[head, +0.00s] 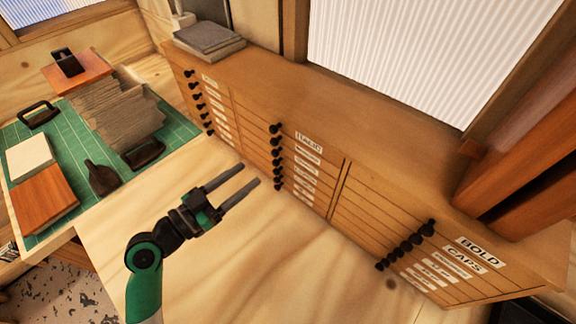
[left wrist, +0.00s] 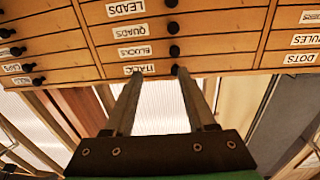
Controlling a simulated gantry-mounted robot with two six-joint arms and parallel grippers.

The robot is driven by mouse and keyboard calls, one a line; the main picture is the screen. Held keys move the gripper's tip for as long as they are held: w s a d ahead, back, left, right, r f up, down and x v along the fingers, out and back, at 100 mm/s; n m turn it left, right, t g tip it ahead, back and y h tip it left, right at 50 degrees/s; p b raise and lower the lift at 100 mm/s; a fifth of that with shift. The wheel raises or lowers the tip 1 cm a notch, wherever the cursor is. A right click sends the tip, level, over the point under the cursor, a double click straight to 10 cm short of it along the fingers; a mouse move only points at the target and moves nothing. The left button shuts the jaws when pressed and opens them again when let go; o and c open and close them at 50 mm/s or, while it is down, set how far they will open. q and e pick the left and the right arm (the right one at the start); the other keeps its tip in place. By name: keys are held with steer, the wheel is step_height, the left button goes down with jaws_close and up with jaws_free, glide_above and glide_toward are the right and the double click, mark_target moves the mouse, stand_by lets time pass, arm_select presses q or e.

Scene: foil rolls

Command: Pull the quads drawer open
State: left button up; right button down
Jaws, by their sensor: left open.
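The quads drawer (left wrist: 105,34) is in the wooden cabinet, and its label reads upside down in the left wrist view. Its dark round knob (left wrist: 173,27) is beside the label (left wrist: 131,31). The drawer front looks flush with its neighbours. In the head view it is in the middle column, where the small labels are hard to read. My left gripper (head: 250,174) is open and empty, in front of that column; its fingers also show in the left wrist view (left wrist: 160,76). The fingertips appear near the italic drawer's knob (left wrist: 176,69), apart from the quads knob. My right gripper is not in view.
Other drawers with protruding knobs (head: 404,247) fill the cabinet to both sides. A green cutting mat (head: 67,146) at the left carries stacked sheets, blocks and tools. The wooden worktop (head: 240,260) before the cabinet is clear. Grey slabs (head: 208,38) lie on the cabinet top.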

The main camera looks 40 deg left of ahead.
mark_target(273, 155)
arm_select(q)
step_height(273, 155, down, 4)
steer(key=s+a+n+y+b, duration=0.1)
steer(key=s+a, duration=0.1)
steer(key=shift+y, duration=0.3)
steer(key=w, duration=1.2)
steer(key=shift+w+d+r, duration=0.1)
steer(key=shift+d, duration=0.1)
jaws_close()
stand_by(0.5)
